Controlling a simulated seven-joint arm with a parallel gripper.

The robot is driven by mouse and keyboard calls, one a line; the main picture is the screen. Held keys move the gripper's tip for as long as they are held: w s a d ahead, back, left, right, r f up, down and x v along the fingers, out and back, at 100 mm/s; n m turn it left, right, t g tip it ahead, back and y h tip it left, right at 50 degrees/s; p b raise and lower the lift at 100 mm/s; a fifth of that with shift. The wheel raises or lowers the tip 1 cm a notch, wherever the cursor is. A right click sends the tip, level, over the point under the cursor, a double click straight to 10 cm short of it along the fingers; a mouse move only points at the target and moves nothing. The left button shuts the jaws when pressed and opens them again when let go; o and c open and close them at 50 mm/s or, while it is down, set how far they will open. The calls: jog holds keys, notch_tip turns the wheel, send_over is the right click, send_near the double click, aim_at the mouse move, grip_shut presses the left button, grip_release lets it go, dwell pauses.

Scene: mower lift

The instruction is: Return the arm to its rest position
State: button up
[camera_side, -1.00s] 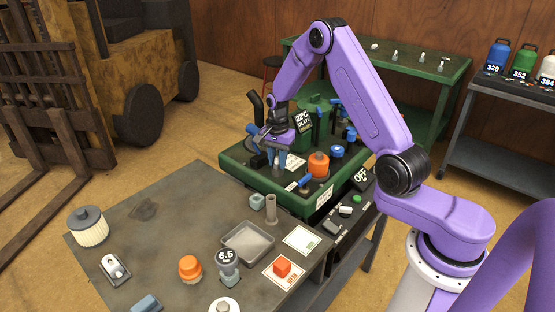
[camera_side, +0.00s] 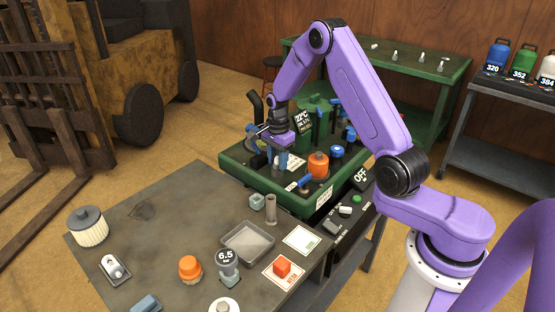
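My gripper (camera_side: 283,165) is at the end of my purple arm, pointing down over the left part of the green-topped machine bench (camera_side: 232,164). Its fingers show small and dark blue-grey, close above the bench's top. I cannot tell whether they are open or shut, or whether anything is between them. The arm is bent, with its elbow high and the forearm reaching down and left.

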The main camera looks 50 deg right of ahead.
jog(key=shift+o, duration=1)
jog(key=shift+r, duration=4.05)
